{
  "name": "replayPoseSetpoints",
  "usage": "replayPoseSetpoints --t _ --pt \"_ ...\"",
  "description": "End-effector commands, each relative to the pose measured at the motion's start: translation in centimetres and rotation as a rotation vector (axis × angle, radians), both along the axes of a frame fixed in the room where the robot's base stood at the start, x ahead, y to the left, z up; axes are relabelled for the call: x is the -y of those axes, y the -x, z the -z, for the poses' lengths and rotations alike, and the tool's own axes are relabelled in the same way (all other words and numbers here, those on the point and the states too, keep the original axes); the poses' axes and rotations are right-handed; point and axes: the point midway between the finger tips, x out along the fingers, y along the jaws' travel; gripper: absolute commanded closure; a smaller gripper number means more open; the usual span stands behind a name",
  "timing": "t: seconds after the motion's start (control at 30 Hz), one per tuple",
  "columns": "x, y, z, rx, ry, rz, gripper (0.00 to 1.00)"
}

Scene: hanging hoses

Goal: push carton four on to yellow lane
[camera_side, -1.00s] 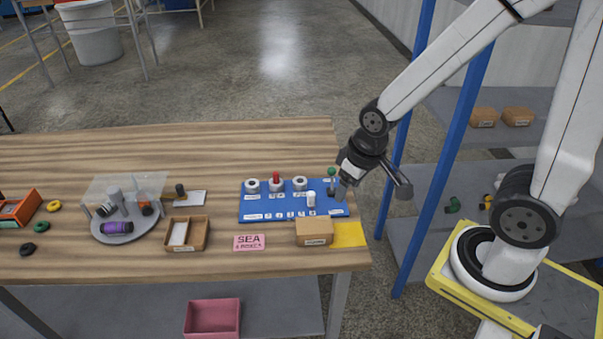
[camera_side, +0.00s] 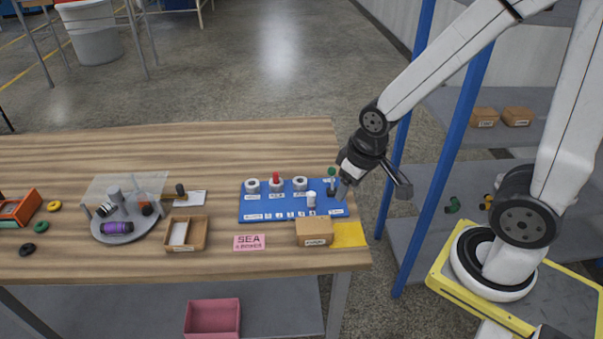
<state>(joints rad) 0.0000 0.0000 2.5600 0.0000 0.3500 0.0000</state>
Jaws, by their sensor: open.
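A brown carton (camera_side: 313,231) sits near the table's front right edge, with a label too small to read. The yellow lane (camera_side: 350,235) is a flat yellow patch at its right; the carton's right side meets or overlaps its left edge, I cannot tell which. My gripper (camera_side: 343,192) is above the right end of the blue panel, behind the carton and the yellow patch and apart from both. It is open, and nothing shows between its fingers, though they are small in the picture.
The blue panel (camera_side: 270,213) with knobs, a red button and a green-topped lever (camera_side: 332,178) stands behind the carton. A pink sign (camera_side: 249,242) and wooden tray (camera_side: 187,233) lie left. Two cartons (camera_side: 517,117) are on the shelf behind blue posts (camera_side: 440,185).

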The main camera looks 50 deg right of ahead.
Motion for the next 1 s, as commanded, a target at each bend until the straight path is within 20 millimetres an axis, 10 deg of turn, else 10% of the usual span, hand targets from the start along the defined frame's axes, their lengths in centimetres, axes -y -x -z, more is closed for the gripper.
replayPoseSetpoints --t 0.17,1.0 --pt "-0.1 -0.5 0.1 -0.005 0.004 -0.020 1.00" --pt "-5.1 -13.9 7.0 -0.187 0.083 -0.647 1.00"
